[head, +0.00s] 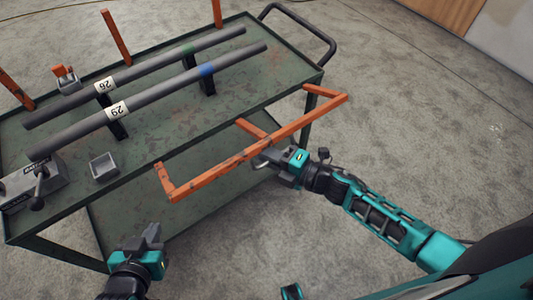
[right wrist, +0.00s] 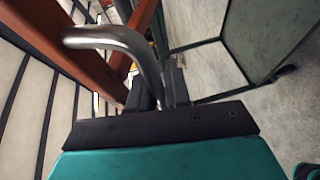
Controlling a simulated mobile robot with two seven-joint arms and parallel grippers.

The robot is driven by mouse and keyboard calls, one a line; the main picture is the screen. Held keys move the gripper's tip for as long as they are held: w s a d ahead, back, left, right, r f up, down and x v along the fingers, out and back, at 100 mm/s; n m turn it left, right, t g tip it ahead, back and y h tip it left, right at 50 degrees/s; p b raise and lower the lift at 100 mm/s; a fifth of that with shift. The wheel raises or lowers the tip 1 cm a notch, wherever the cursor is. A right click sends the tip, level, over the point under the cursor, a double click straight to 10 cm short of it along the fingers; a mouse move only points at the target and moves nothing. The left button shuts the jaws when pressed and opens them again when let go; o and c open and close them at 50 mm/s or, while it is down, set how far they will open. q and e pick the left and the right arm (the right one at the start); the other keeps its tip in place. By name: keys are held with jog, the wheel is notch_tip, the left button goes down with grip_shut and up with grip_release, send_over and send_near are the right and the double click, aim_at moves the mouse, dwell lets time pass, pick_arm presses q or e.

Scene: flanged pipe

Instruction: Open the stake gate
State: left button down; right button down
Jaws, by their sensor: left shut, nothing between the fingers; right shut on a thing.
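The stake gate (head: 255,147) is a worn orange frame along the near long side of the green cart. Its long rail stands out from the deck edge, and short bars run from it back toward the cart. My right gripper (head: 264,160) is shut at the middle of the rail. In the right wrist view its fingers (right wrist: 163,88) are closed on a bent grey metal handle (right wrist: 115,38) beside an orange bar (right wrist: 60,40). My left gripper (head: 150,238) is shut and empty, low in front of the cart, apart from the gate.
The cart deck (head: 150,75) carries two grey pipes (head: 160,97) labelled 26 and 29 on black supports, a vise (head: 32,185) and a small grey tray (head: 104,166). Orange stakes (head: 117,37) stand at the far side. Concrete floor (head: 430,120) is clear at the right.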

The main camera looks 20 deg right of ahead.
jog(key=shift+r, duration=0.15)
jog(key=c, duration=1.2)
grip_release()
jog(key=v, duration=1.2)
jog(key=shift+s+d, duration=0.3)
jog(key=shift+a, duration=0.1)
